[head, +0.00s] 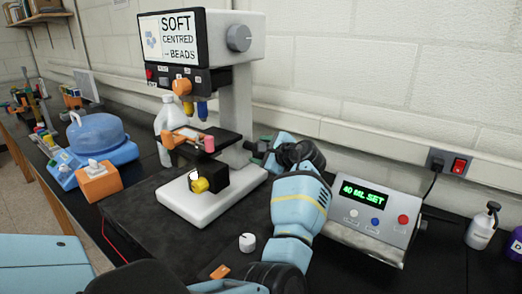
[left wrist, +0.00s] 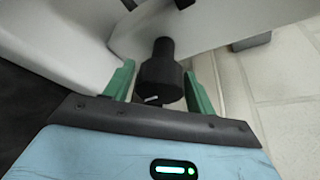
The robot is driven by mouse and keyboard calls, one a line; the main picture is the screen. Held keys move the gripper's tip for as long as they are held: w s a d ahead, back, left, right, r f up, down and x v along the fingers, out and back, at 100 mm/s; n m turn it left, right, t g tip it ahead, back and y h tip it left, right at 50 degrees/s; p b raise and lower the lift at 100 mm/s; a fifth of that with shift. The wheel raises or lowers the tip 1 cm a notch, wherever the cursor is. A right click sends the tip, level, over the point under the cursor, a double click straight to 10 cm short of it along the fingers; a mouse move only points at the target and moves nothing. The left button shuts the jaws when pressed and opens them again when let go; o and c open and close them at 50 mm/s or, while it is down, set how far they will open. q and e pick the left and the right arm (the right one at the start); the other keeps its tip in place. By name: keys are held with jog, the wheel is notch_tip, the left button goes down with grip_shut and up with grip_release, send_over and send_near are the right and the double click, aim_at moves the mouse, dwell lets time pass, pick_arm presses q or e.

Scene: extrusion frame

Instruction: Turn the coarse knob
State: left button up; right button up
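A microscope-like stand has a white base (head: 185,208), a grey column (head: 235,100) and a screen head. My left gripper (head: 262,150) is at the right side of the column, low down. In the left wrist view its two green fingers stand on either side of a black stepped knob (left wrist: 160,80) that sticks out from the pale column. The fingers are apart, with a small gap on the knob's left; contact on the right side cannot be told. My right gripper is not in view.
A control box (head: 372,214) reading "40 ML SET" stands right of my arm. A white bottle (head: 482,226) is at the far right. A small white knob (head: 247,242) lies in front of the stand.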

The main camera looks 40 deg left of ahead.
pick_arm(q)
jog(key=shift+o, duration=0.9)
jog(key=v, duration=0.7)
jog(key=shift+d+r, duration=0.15)
jog(key=shift+d, duration=0.2)
jog(key=shift+s, duration=0.1)
dwell(0.5)
